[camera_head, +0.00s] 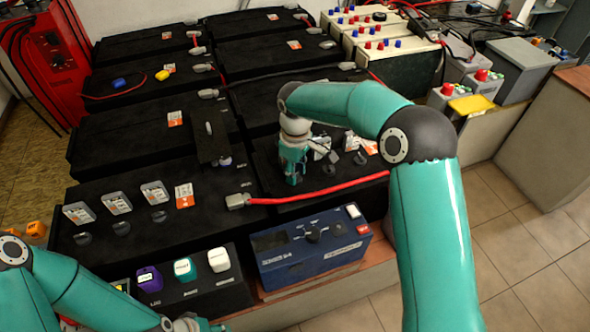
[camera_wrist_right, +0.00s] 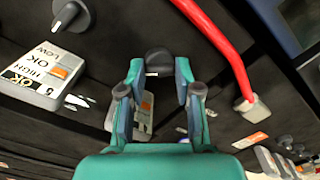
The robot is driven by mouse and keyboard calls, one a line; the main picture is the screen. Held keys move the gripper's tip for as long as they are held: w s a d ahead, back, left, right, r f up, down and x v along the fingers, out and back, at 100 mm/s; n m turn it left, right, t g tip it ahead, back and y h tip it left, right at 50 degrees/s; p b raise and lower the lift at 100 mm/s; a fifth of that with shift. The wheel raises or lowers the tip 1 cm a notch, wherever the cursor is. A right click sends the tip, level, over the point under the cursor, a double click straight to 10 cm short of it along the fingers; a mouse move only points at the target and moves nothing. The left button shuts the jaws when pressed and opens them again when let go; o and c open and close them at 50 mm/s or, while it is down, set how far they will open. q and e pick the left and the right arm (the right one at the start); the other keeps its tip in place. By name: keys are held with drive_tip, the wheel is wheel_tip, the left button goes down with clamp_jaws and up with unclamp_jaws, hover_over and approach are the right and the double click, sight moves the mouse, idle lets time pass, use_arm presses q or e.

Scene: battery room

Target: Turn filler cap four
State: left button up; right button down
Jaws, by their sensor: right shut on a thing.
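My right gripper (camera_head: 292,180) points down at the right front battery block (camera_head: 268,185). In the right wrist view, the gripper (camera_wrist_right: 160,82) has its two fingers on either side of a black round filler cap (camera_wrist_right: 158,62) and is shut on it. A grey level gauge (camera_wrist_right: 145,108) sits partly hidden behind the fingers. A second black cap (camera_wrist_right: 70,17) stands apart, with a gauge marked 5 (camera_wrist_right: 48,72) next to it. In the head view, the gripper covers the gripped cap. Other caps (camera_head: 360,158) sit to its right.
A red cable (camera_head: 320,194) runs close in front of the right gripper. A blue box (camera_head: 310,245) stands at the front edge. Three gauges (camera_head: 117,203) and black caps (camera_head: 121,228) sit on the left front block (camera_head: 100,178). A dark upright plate (camera_head: 210,138) stands left of the gripper.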

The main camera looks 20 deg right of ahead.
drive_tip(key=m, duration=0.3)
drive_tip(key=shift+m, duration=0.4)
drive_tip(key=shift+w+r+m, duration=0.1)
drive_tip(key=shift+m, duration=1.7)
drive_tip(key=c, duration=0.8)
unclamp_jaws()
wheel_tip(320, 180, up, 12)
